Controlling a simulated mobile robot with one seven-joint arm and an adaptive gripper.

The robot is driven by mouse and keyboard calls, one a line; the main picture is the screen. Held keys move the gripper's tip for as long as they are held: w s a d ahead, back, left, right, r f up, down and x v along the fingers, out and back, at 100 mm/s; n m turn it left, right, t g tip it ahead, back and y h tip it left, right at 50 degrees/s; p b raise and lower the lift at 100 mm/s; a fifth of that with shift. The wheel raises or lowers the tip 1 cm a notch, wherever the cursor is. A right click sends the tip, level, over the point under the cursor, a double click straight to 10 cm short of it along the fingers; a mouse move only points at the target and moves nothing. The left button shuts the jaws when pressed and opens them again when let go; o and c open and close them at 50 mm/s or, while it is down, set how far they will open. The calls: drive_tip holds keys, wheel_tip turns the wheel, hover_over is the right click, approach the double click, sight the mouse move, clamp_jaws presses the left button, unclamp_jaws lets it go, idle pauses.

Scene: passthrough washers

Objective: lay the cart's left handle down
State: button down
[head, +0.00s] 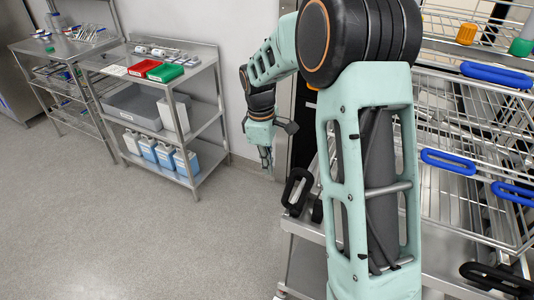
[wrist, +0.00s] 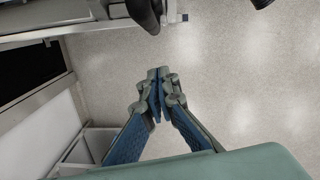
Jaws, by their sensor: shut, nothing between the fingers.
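The cart (head: 303,228) is a steel trolley at the right of the head view, partly hidden behind my arm. Its left handle (head: 287,190) is a black loop at the cart's near left corner and appears to stand up at a tilt. Its right handle (head: 497,279) is a black loop at lower right, jutting out flatter. My gripper (head: 267,168) points down just left of and beyond the left handle, apart from it. In the wrist view its fingers (wrist: 159,78) are together and empty. A black loop end, likely the left handle (wrist: 143,13), shows above the fingertips.
Racks with blue handles (head: 447,161) rise above the cart, behind my arm. A steel shelf unit (head: 207,127) with red and green trays and blue-filled jugs stands at the left wall. The grey floor (head: 130,230) between is clear.

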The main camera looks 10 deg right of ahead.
drive_tip(key=shift+s+d+f, duration=0.25)
drive_tip(key=shift+d+f, duration=0.25)
drive_tip(key=shift+d, duration=0.15)
drive_tip(key=shift+s+d+f, duration=0.3)
drive_tip(key=shift+d+f, duration=0.15)
drive_tip(key=shift+d, duration=0.15)
drive_tip(key=shift+s+d+f, duration=0.25)
drive_tip(key=shift+d+f, duration=0.25)
drive_tip(key=shift+d, duration=0.15)
